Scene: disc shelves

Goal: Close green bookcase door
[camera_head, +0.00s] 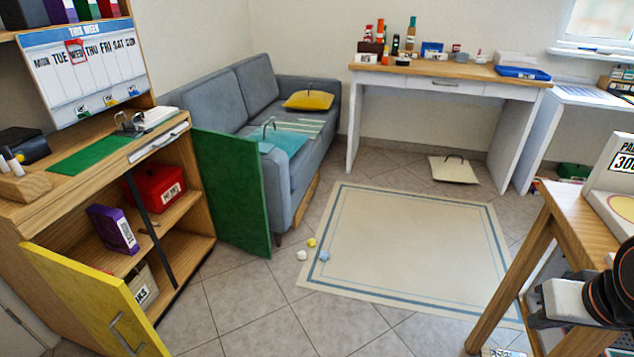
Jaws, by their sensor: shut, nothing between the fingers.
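The green bookcase door (232,190) stands wide open at the right side of the wooden bookcase (190,240) on the left. It sticks out into the room in front of the grey sofa. The bookcase's yellow door (95,305) is also open, toward the bottom left, with a metal handle. My gripper (535,312) is at the lower right edge, partly cut off by the frame. It is shut and empty, far from the green door and touching neither door.
A red box (160,188) and a purple box (113,229) stand on the bookcase shelves. A wooden table (575,225) is close to my arm. Small balls (311,242) lie near the rug (410,245). The floor between the green door and the table is mostly clear.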

